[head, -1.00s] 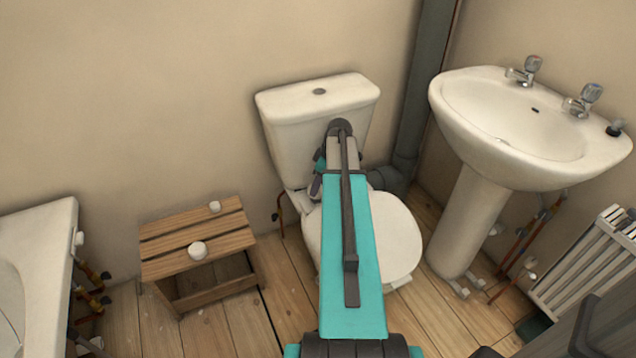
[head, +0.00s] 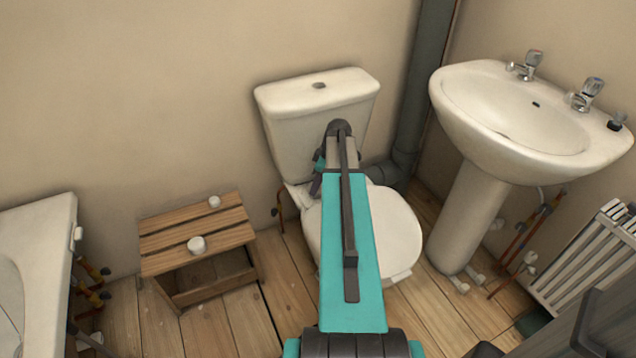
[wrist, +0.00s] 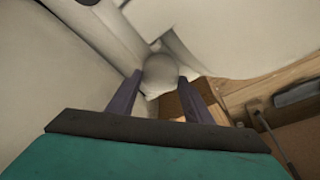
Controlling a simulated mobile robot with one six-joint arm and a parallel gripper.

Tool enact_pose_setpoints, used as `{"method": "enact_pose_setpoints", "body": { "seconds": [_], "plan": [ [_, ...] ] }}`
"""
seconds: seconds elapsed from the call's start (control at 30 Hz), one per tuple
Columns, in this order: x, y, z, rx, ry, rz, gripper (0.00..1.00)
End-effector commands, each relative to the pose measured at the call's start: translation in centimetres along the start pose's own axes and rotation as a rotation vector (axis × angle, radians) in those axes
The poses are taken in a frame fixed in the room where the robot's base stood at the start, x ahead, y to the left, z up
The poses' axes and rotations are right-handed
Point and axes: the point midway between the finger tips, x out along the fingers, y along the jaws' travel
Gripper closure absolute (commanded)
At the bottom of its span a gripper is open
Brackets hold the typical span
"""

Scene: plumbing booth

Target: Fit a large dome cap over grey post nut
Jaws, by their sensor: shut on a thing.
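In the wrist view a white dome cap (wrist: 161,70) sits between the tips of the two dark purple fingers of my gripper (wrist: 158,78), which is shut on it. In the head view my gripper is mostly hidden behind my teal arm, at the left side of the toilet. Only a bit of a purple finger shows there, and the held cap is hidden. The grey post nut cannot be made out in either view. White surfaces lie close around the held cap in the wrist view.
The toilet (head: 397,235) and its cistern (head: 297,138) are close around my gripper. A wooden stool (head: 170,266) at left carries a larger white cap (head: 197,245) and a smaller one (head: 214,202). A grey soil pipe (head: 418,90) and a pedestal basin (head: 468,215) are to the right.

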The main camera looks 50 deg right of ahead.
Motion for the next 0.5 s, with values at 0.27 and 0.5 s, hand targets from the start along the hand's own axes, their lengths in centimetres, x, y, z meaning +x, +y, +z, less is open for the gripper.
{"method": "enact_pose_setpoints", "body": {
  "seconds": [0.27,0.5],
  "plan": [
    [0.67,-0.19,0.23,0.000,-0.003,-0.006,0.82],
    [0.97,-0.23,0.40,0.001,-0.005,-0.008,0.91]
  ]
}}
